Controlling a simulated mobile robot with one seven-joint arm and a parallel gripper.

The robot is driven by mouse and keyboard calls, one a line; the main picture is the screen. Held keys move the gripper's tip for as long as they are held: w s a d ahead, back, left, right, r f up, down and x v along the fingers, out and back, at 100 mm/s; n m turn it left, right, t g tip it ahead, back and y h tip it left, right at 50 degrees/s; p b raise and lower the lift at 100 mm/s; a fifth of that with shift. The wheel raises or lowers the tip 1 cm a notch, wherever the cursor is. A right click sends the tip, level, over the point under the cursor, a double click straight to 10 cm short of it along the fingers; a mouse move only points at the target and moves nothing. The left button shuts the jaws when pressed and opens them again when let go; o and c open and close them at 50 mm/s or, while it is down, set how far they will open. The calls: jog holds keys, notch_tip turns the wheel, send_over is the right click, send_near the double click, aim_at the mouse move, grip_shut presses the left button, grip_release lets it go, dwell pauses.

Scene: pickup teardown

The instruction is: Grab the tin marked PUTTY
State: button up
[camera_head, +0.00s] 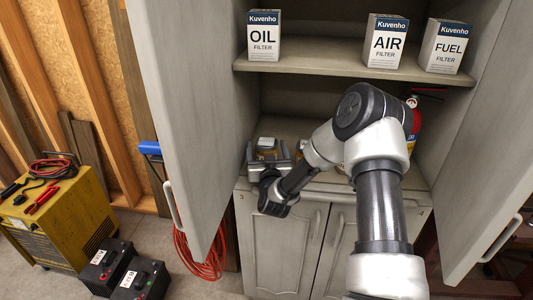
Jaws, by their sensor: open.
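A small tin (267,144) with a pale top and a brownish side stands on the lower shelf of the open cabinet, at the left. Its label is too small and too covered to read, so I cannot tell whether it says PUTTY. My gripper (267,156) is open at the tin, with one finger on its left and one on its right. I cannot tell whether the fingers touch it. My gripper body hides the tin's lower part. Something yellowish shows in part behind my arm, and I cannot tell what it is.
Filter boxes marked OIL (264,37), AIR (386,42) and FUEL (446,47) stand on the upper shelf (330,64). A red extinguisher (415,119) is partly behind my arm. Open doors flank the cabinet at left (185,100) and right (490,150).

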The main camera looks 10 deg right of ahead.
jog(key=shift+w+r, duration=0.1)
jog(key=c, duration=1.4)
